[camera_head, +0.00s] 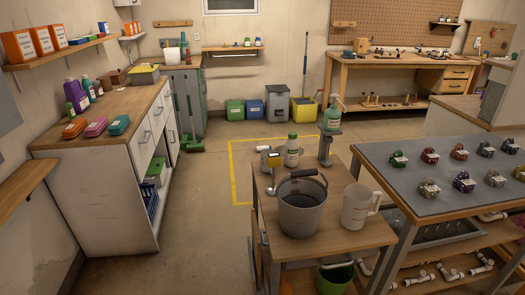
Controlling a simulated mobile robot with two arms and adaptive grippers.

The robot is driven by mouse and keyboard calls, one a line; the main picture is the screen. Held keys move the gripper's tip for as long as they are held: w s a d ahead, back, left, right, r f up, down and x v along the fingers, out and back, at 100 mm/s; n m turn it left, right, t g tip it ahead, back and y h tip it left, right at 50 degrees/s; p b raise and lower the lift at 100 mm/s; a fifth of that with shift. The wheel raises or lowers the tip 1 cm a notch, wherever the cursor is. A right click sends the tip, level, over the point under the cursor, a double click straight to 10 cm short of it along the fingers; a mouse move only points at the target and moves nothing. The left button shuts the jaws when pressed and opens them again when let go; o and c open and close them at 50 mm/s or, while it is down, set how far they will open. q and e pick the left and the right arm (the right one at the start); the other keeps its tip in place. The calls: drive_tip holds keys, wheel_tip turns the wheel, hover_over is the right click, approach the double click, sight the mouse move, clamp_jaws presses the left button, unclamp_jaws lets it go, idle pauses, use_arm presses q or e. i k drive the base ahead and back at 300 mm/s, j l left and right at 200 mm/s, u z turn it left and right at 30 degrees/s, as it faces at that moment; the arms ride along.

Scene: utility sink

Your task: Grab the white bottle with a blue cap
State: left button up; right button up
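A white bottle (292,152) with a green label and a cap that looks green stands upright at the back of the wooden table, behind the grey bucket. I cannot clearly make out a white bottle with a blue cap. Neither of my grippers is in view.
The grey bucket (302,205) and a white pitcher (357,206) stand on the wooden table (335,243). A grey-topped table (455,202) with several small wrapped items adjoins it. A cabinet (107,150) is at left. The floor (205,215) between is clear.

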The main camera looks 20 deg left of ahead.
sight(258, 149)
drive_tip(key=i+j+u, duration=0.45)
drive_tip(key=j, duration=0.3)
drive_tip(key=i+j+u, duration=0.9)
drive_tip(key=i+j, duration=0.15)
drive_tip(key=i, duration=0.15)
drive_tip(key=i+l+z, duration=0.15)
drive_tip(key=i+z, duration=0.2)
drive_tip(key=i, duration=0.15)
drive_tip(key=i+z, duration=0.35)
drive_tip(key=i, duration=0.15)
drive_tip(key=i+j+z, duration=0.2)
drive_tip(key=i+z, duration=0.15)
drive_tip(key=i, duration=2.15)
drive_tip(key=l+z, duration=0.05)
drive_tip(key=l, duration=0.1)
